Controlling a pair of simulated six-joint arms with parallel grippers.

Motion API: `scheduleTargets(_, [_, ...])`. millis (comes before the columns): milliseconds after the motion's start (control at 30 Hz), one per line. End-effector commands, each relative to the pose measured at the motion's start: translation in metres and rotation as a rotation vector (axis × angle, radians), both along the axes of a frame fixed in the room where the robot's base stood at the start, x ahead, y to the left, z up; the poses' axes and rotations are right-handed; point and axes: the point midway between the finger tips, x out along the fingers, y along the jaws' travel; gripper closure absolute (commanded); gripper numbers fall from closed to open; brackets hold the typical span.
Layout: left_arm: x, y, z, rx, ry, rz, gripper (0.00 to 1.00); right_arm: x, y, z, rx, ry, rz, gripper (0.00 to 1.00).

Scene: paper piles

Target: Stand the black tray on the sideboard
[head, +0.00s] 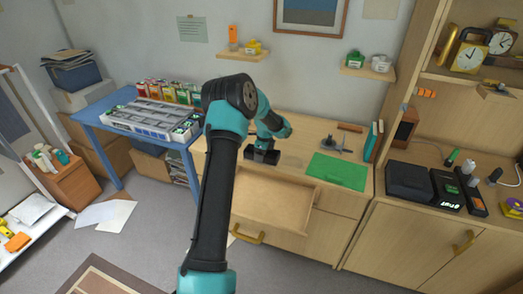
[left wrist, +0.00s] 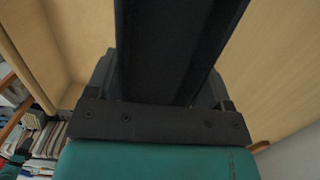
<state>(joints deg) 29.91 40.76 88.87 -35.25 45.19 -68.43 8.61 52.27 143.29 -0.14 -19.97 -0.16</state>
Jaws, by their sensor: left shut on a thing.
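The black tray (head: 249,155) is at the left part of the wooden sideboard (head: 297,125), near its front edge and just behind the open drawer. My left gripper (head: 264,148) is shut on it from above. In the left wrist view the tray (left wrist: 178,45) fills the middle as a dark slab in front of the gripper's palm, and the fingertips are hidden. I cannot tell whether the tray's underside touches the sideboard top. My right gripper is not in view.
A drawer (head: 270,198) stands open below the sideboard top. A green mat (head: 337,171) lies on the top's right part, with a small grey tool (head: 336,146) behind it. A blue table (head: 107,128) with a grey organiser stands left. Black boxes (head: 410,180) sit on the right cabinet.

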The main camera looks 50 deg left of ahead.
Motion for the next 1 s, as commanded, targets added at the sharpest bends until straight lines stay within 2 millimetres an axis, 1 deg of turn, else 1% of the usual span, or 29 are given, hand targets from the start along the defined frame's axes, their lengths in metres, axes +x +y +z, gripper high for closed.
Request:
scheduleTargets(33, [0.006, 0.006, -0.001, 0.0, 0.0, 0.002, 0.52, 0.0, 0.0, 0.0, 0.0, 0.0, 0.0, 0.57])
scheduleTargets(200, [0.022, 0.025, -0.004, 0.001, -0.002, 0.002, 0.52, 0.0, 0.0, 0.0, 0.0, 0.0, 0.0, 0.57])
scheduleTargets(500, [0.045, 0.052, -0.007, 0.001, -0.001, 0.002, 0.52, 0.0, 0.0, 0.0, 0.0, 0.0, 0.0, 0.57])
scheduleTargets(633, [0.049, 0.056, -0.007, 0.0, 0.0, 0.001, 0.52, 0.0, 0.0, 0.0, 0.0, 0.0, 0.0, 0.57])
scheduleTargets(1000, [0.051, 0.058, -0.007, 0.0, 0.0, 0.001, 0.52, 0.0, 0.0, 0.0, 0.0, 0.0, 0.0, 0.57])
